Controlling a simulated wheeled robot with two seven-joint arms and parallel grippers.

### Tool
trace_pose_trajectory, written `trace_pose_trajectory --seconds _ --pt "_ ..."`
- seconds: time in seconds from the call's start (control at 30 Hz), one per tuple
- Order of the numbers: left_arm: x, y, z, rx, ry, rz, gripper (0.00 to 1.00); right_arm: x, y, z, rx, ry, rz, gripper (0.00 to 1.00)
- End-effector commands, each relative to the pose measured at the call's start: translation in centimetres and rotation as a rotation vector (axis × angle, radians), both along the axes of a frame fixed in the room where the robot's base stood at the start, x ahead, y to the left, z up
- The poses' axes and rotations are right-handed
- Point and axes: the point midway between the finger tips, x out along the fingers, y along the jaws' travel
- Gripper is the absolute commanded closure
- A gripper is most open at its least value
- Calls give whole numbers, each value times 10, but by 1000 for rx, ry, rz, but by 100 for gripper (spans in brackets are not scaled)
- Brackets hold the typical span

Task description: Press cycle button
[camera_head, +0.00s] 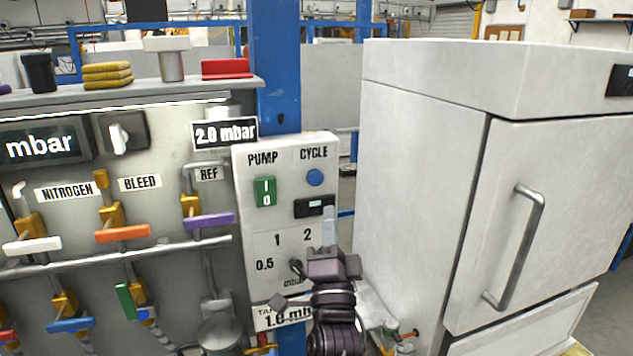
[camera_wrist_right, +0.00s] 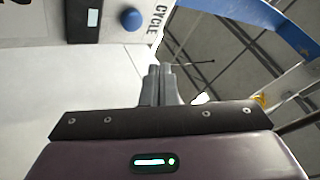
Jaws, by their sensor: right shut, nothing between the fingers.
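The cycle button (camera_head: 315,177) is a round blue knob under the word CYCLE on a pale control box (camera_head: 285,225). It also shows in the right wrist view (camera_wrist_right: 131,19), near the top, beside the CYCLE label. My right gripper (camera_head: 329,212) is in front of the box, with its fingertips below and slightly right of the button in the head view. In the right wrist view its fingers (camera_wrist_right: 160,72) are together and empty, and a gap shows between them and the button. My left gripper is not in view.
A green pump switch (camera_head: 265,192) sits left of the button, and a small dark display (camera_head: 314,206) sits below it. A panel of coloured valve handles (camera_head: 122,233) is at left. A large white cabinet (camera_head: 430,170) with a metal handle stands at right.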

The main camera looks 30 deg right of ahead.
Motion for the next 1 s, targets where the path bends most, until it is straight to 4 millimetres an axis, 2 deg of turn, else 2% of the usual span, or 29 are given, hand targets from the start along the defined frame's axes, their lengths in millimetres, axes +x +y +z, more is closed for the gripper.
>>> trace_pose_trajectory --seconds 0.1,0.2,0.57,0.77,1.0 --pt "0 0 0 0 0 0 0 -8 -5 13 15 -97 -18 100" --pt "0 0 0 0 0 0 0 -12 -6 17 20 -132 -24 100" --pt "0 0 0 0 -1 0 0 -12 -6 18 20 -135 -25 100" --pt "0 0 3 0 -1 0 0 2 -9 18 17 -135 -25 100" --pt "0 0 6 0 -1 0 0 35 -17 19 16 -136 -26 100"
